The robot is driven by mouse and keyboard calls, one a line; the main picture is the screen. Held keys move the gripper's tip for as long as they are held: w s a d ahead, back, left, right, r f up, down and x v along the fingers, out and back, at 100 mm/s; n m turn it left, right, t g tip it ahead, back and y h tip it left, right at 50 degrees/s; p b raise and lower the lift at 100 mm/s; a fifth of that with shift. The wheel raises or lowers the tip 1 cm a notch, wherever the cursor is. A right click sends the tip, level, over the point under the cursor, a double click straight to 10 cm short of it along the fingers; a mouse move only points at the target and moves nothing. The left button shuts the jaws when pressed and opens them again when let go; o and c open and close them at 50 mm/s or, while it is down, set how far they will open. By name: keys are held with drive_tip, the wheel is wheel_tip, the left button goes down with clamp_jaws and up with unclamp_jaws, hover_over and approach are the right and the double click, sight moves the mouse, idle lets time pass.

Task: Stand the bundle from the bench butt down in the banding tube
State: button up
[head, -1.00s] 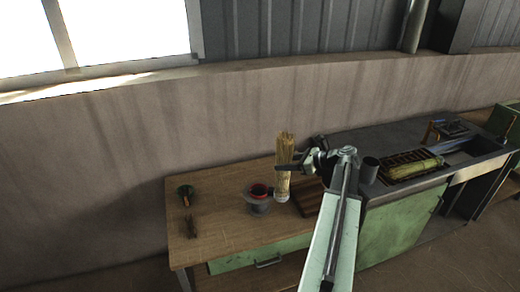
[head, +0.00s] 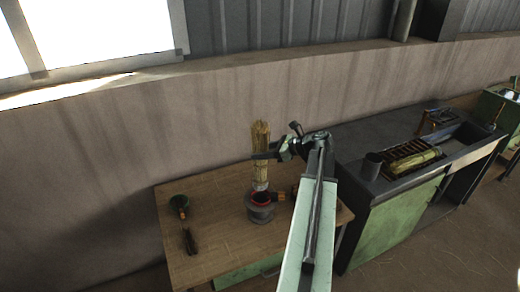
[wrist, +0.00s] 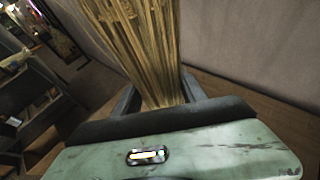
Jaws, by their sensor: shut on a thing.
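My gripper (head: 264,156) is shut on a straw bundle (head: 260,137), which stands upright, its pale butt end down. In the wrist view the straw stalks (wrist: 145,45) run up between the two fingers. The banding tube (head: 261,213), a grey cylinder with a red inside, stands on the wooden bench. The butt is over the tube's mouth in the head view and overlaps its far rim. I cannot tell whether it has entered the mouth. The tube is not visible in the wrist view.
At right, a dark counter holds a dark cup (head: 372,166) and a second bundle (head: 415,161) on a slatted rack. My arm hides the bench's right part.

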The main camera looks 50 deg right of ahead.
sight(262, 179)
drive_tip(key=shift+s+d+f+b, duration=0.1)
drive_tip(key=shift+f+b, duration=6.9)
drive_tip(key=shift+b, duration=0.05)
drive_tip(key=o, duration=1.4)
drive_tip(key=shift+o, duration=0.2)
drive_tip(key=p+v, duration=0.3)
drive_tip(key=v, duration=0.4)
drive_tip(key=shift+s+r, duration=0.15)
drive_tip(key=shift+s, duration=0.2)
drive_tip(key=shift+d, duration=0.1)
